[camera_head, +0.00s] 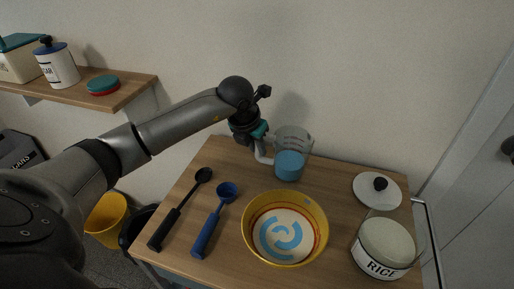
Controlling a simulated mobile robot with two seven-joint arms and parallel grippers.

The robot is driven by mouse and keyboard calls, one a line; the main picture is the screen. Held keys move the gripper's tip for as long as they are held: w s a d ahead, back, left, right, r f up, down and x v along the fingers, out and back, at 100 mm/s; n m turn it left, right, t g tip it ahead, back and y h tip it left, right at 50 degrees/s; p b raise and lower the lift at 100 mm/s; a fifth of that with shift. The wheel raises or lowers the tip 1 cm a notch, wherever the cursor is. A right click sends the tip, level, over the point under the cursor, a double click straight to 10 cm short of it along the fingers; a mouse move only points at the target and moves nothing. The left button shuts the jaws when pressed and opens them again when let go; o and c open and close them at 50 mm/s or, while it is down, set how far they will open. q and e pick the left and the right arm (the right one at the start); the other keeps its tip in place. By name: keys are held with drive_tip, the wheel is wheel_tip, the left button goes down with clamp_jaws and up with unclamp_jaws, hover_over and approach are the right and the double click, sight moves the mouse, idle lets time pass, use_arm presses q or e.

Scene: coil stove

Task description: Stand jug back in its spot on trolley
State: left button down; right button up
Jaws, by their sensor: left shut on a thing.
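The jug (291,158) is a clear measuring jug with blue contents and a pale handle on its left side. It looks upright at the back of the wooden trolley top (226,232), behind the yellow bowl. I cannot tell whether its base touches the trolley. My left gripper (259,143) is at the jug's handle, to the left of the jug, and is shut on it. The fingertips are partly hidden by the gripper and wrist. My right gripper is not in view.
A yellow bowl (322,233) stands in front of the jug. A black ladle (175,217) and a blue scoop (213,222) lie left. A rice jar (385,247) and a lid (362,192) are right. A wall shelf (130,90) holds canisters.

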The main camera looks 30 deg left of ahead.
use_arm(q)
drive_tip(key=shift+f, duration=0.15)
drive_tip(key=c, duration=0.8)
unclamp_jaws()
drive_tip(key=shift+o, duration=0.2)
drive_tip(key=shift+r, duration=0.4)
drive_tip(key=p+v, duration=0.1)
drive_tip(key=v, duration=1)
drive_tip(key=shift+s+r+p, duration=0.15)
drive_tip(key=shift+r+p, duration=0.1)
drive_tip(key=shift+p, duration=0.15)
